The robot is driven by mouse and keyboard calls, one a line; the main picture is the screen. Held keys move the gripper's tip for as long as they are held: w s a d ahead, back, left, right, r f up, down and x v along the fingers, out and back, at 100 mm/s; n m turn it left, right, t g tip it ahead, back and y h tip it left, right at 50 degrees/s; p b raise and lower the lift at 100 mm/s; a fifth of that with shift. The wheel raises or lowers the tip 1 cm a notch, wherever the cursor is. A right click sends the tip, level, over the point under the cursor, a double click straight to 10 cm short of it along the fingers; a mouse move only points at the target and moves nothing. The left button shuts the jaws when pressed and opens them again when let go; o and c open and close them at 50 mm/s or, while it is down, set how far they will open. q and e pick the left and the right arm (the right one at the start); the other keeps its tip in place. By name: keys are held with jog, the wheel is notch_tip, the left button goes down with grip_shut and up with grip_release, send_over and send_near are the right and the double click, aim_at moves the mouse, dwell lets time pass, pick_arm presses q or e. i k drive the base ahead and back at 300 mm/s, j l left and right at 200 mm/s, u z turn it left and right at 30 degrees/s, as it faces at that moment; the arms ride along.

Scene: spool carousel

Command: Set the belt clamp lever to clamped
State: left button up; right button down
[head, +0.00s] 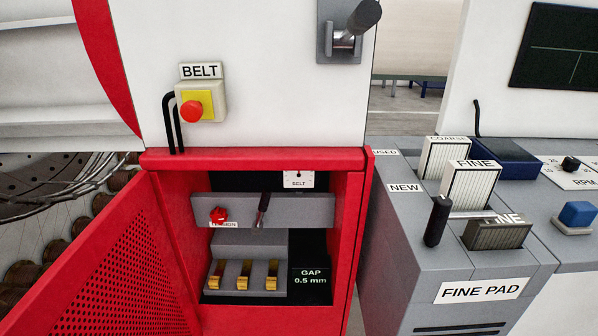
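A red cabinet (255,160) stands open, its perforated door (110,270) swung out to the left. Inside, a grey bar (310,212) carries a red knob (218,215) above a partly covered label and a short dark lever (263,208). The lever stands nearly upright and leans slightly right. A small tag marked BELT (298,180) hangs above and right of it. A larger black-handled lever (362,18) sits on a grey plate at the top of the white panel. No label shows which one is the belt clamp lever. Neither gripper is in view.
A red BELT stop button (192,110) is on the white panel beside a bent black rod (172,125). Brass pieces (245,275) stand low in the cabinet by a GAP 0.5 mm sign (310,278). A grey FINE PAD unit (480,290) with a black handle (437,222) stands close right.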

aim_at(257, 226)
jog(key=j+u, duration=0.2)
jog(key=u, duration=0.15)
jog(key=j+u, duration=0.45)
jog(key=u, duration=0.25)
